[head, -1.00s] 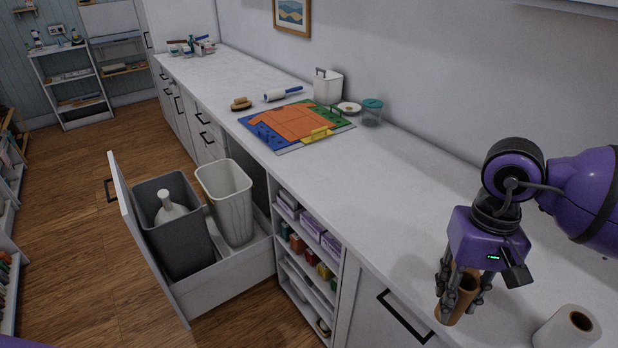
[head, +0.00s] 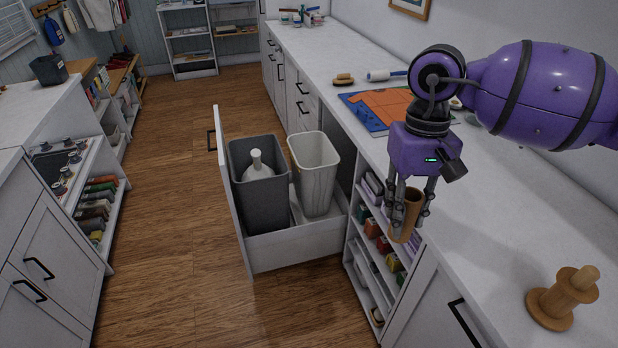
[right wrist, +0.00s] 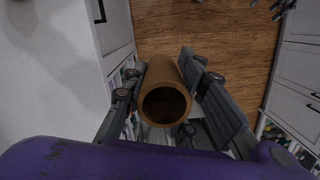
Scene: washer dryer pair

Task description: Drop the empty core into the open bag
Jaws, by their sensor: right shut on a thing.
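The empty core (head: 406,216) is a brown cardboard tube held upright in my right gripper (head: 410,215), above the shelf front beside the counter edge. In the right wrist view the core (right wrist: 165,100) sits between the two fingers, its hollow end toward the camera. A pulled-out drawer (head: 300,247) holds a dark grey bin (head: 266,200) with a white bottle-shaped thing (head: 257,166) in it, and a pale bin (head: 317,180) with an open top. I cannot tell a separate bag in either. Dark finger-like parts, apparently my left gripper (right wrist: 281,8), show at the right wrist view's top edge.
A wooden stand (head: 563,297) is on the near right of the white counter (head: 500,200). Open shelves (head: 377,262) with small boxes lie below my right gripper. The drawer front (head: 232,200) stands out over the wooden floor (head: 170,200), which is clear to the left.

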